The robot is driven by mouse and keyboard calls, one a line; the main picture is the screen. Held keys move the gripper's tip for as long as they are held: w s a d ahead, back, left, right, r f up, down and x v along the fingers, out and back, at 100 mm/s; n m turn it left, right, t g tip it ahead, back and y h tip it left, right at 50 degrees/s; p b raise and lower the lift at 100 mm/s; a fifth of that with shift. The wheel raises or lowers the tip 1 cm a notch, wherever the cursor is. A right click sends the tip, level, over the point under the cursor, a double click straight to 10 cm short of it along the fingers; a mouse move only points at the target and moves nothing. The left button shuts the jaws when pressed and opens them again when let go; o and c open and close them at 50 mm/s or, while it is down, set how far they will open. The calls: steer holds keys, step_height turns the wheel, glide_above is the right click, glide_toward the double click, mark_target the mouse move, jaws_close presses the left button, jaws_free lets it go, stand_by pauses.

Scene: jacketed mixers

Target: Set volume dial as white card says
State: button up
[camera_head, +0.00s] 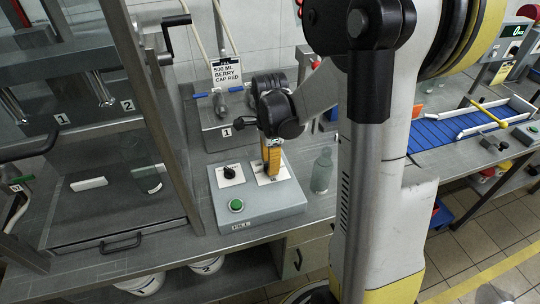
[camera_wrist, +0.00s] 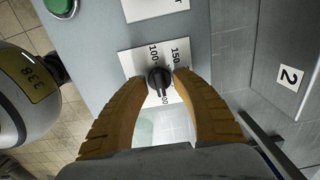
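The white card (camera_head: 226,71) stands at the back and reads "500 ML BERRY CAP RED". A grey control box (camera_head: 258,212) on the counter bears two white dial plates. A black dial (camera_head: 229,173) sits on its left plate. My gripper (camera_head: 270,172) points down over the right plate and hides its dial. In the wrist view, the black dial (camera_wrist: 158,80) is between the tips of my gripper (camera_wrist: 159,75). Labels 100 and 150 show beside it, and others are partly hidden. I cannot tell whether the fingers touch the dial.
A green button (camera_head: 236,205) is on the box front. A clear bottle (camera_head: 322,171) stands close to the box's right side. A framed enclosure (camera_head: 120,190) is on the left. A blue conveyor (camera_head: 440,134) is at right.

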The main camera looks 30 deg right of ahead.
step_height(320, 180, up, 12)
steer(key=shift+f, duration=0.2)
steer(key=shift+a, duration=0.1)
stand_by(0.4)
steer(key=s+a+r+n+t, duration=0.2)
steer(key=s+a+n+t, duration=0.5)
steer(key=n, duration=1.4)
steer(key=s+a, duration=0.3)
steer(key=a, duration=0.3)
steer(key=shift+s+a+r, duration=0.2)
steer(key=shift+s+r, duration=0.15)
steer(key=shift+s, duration=0.05)
